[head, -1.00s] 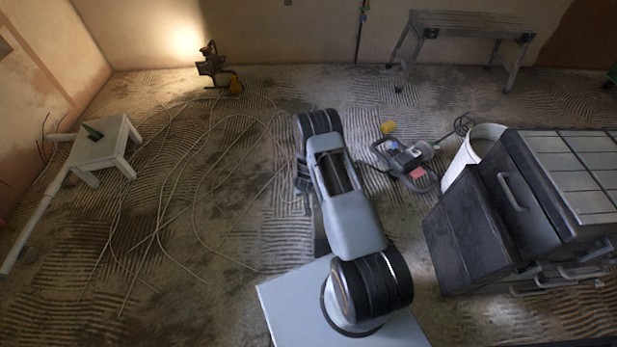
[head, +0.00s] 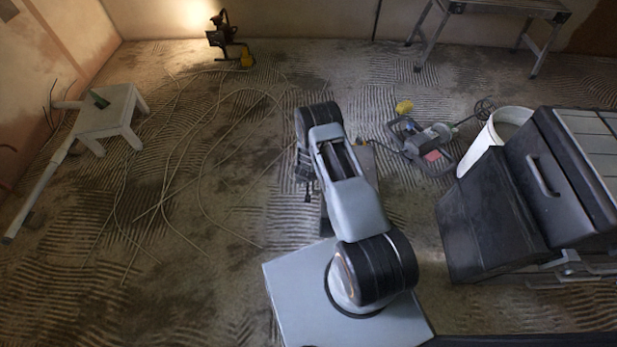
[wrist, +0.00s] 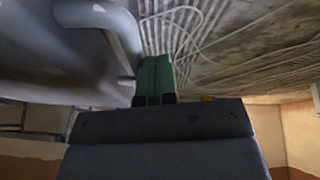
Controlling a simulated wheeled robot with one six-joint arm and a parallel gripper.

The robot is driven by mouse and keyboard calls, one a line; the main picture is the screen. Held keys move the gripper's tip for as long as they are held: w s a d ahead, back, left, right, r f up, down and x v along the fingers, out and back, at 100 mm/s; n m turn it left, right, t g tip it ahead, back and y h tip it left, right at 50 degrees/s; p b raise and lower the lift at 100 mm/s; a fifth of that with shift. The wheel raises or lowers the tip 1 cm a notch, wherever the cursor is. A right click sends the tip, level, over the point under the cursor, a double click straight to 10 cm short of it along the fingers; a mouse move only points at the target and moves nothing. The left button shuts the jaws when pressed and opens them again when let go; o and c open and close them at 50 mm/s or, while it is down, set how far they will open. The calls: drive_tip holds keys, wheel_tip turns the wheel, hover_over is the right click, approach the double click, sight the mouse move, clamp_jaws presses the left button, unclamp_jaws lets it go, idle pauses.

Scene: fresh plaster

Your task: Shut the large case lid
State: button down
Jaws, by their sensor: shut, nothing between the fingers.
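The large case (head: 565,195) is a dark grey box with a light bar handle on its near face, at the right of the head view. A broad dark panel (head: 487,222) slants down from its left side; I cannot tell for sure whether this is the lid. In the wrist view my gripper (wrist: 155,65) has its green fingers shut together, with nothing held. My arm stands to the left of the case, apart from it in the head view. The fingertips are hidden or unclear there. A grey surface with a bent bar (wrist: 120,35) is close beside the gripper; I cannot identify it.
A white bucket (head: 487,142) stands behind the case. A power tool (head: 425,145) lies on the floor left of it. A metal trestle (head: 475,8) stands at the back. A white stool (head: 108,115), cables and a work lamp (head: 222,35) are at the left. Floor between is partly open.

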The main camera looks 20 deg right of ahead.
drive_tip(key=shift+r, duration=0.1)
drive_tip(key=p+v, duration=0.5)
drive_tip(key=v, duration=0.8)
drive_tip(key=shift+r, duration=0.3)
drive_tip(key=shift+s+a, duration=0.1)
drive_tip(key=shift+s, duration=0.15)
